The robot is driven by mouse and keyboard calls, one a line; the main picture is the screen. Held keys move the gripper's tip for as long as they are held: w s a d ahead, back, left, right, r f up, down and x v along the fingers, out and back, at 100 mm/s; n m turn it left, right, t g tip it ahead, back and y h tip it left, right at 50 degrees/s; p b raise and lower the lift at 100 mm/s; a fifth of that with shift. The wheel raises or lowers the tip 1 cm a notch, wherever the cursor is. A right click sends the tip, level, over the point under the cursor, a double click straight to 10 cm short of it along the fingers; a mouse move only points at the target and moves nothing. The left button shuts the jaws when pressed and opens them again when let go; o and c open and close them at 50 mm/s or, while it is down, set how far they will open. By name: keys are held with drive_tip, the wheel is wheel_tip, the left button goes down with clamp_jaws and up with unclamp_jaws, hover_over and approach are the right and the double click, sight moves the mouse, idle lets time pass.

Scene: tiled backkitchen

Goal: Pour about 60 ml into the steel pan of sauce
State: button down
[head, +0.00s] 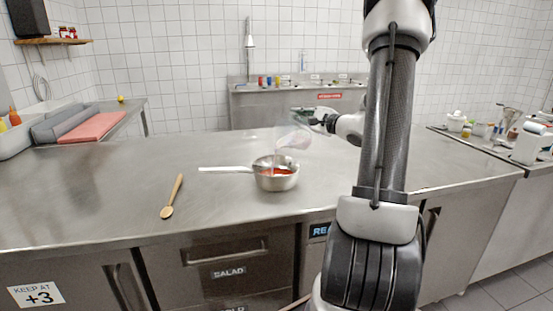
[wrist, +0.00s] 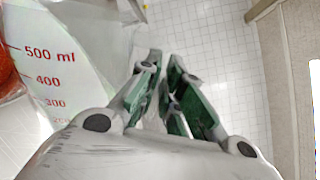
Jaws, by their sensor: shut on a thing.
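The steel pan (head: 276,183) stands on the steel counter with its long handle pointing left. Red sauce (head: 282,172) shows inside it. I cannot tell whether liquid is flowing.
A wooden spoon (head: 172,196) lies on the counter left of the pan. The counter (head: 100,205) around them is clear. A red board (head: 92,127) lies at the back left. Jars and tools (head: 490,130) crowd the right side counter.

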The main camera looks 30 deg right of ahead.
drive_tip(key=shift+a+r+n, duration=0.35)
drive_tip(key=shift+n, duration=0.05)
idle(1.5)
drive_tip(key=d+f+m, duration=0.2)
drive_tip(key=shift+w+d+m, duration=0.15)
drive_tip(key=shift+m, duration=0.15)
drive_tip(key=shift+w+d+r+m, duration=0.2)
drive_tip(key=shift+d+r+m, duration=0.1)
drive_tip(key=shift+r+m, duration=0.25)
drive_tip(key=shift+s+a+r, duration=0.1)
drive_tip(key=shift+s+a, duration=0.05)
drive_tip(key=shift+w+d+f+m, duration=0.2)
drive_tip(key=shift+d+f+m, duration=0.1)
drive_tip(key=shift+d+m, duration=0.5)
